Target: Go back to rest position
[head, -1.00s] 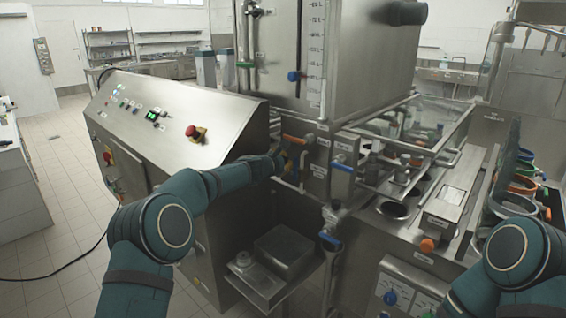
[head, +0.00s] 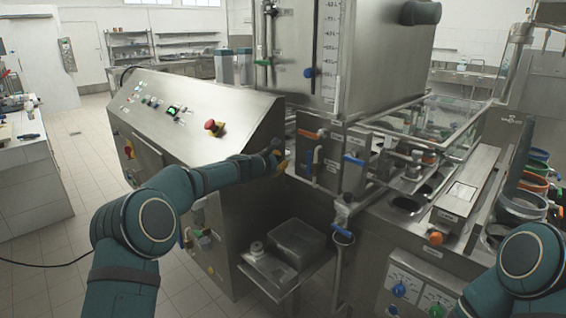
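My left arm reaches in from the lower left. Its gripper (head: 277,158) is small and dark with yellowish fingertips, in front of the steel filling machine (head: 385,50). It is left of and a little below the orange valve handle (head: 310,134). A gap seems to show between the fingers and the handle. The finger opening is too small to tell, and I see nothing held. My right arm shows only as a teal joint at the lower right edge. Its gripper is out of view.
A control console (head: 192,118) with a red stop button (head: 214,127) stands close beside my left forearm. Blue valve handles (head: 354,160) project from the machine. Tiled floor (head: 90,165) is open at left.

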